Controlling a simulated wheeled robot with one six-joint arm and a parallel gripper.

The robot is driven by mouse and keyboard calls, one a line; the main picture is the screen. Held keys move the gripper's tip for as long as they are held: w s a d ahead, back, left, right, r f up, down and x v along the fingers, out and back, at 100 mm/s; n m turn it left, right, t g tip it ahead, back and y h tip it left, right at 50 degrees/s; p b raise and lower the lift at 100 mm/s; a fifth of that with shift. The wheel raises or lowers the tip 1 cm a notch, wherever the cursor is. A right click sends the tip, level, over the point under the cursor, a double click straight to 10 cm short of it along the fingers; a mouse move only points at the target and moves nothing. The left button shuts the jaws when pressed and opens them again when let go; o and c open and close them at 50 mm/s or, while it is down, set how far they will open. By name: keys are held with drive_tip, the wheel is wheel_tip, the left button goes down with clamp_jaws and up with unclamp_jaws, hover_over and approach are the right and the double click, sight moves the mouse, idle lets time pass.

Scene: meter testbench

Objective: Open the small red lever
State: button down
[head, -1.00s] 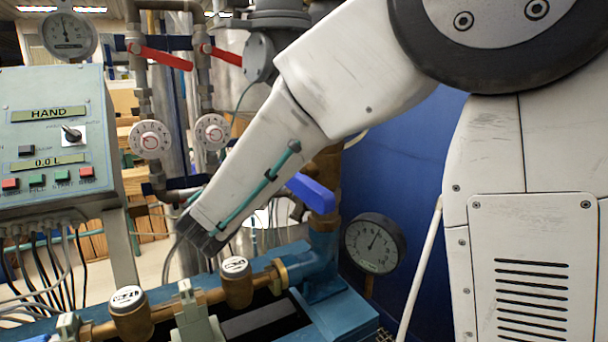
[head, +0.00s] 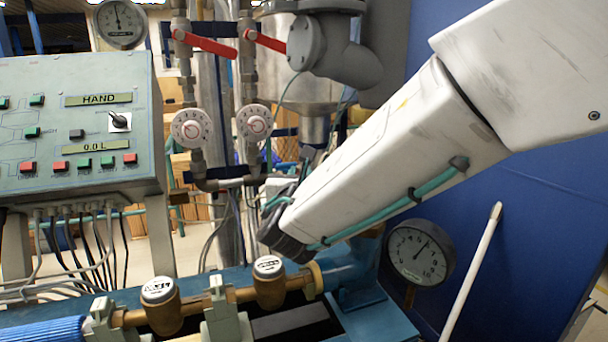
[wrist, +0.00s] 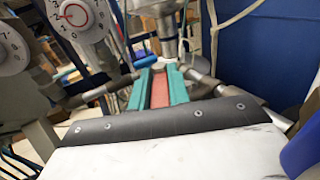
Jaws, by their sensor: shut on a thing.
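The small red lever (wrist: 160,92) shows in the wrist view as a red strip between the two teal fingers. My gripper (wrist: 158,72) is shut on it, one finger along each side. In the head view my arm reaches in from the upper right, and its wrist hides the lever and most of the fingers. Two larger red levers, a left one (head: 205,43) and a right one (head: 265,41), sit on the upright pipes above and are untouched.
Two white dials (head: 191,128) (head: 254,123) are on the pipes left of my wrist. A control panel (head: 75,130) stands at left. Brass meters (head: 270,285) lie below my wrist. A pressure gauge (head: 420,252) is at right. A blue part (wrist: 302,152) is close at the wrist view's right edge.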

drive_tip(key=c, duration=1.3)
unclamp_jaws()
drive_tip(key=shift+s, duration=0.1)
drive_tip(key=s, duration=0.7)
drive_tip(key=shift+s+a, duration=0.3)
drive_tip(key=shift+a, duration=0.05)
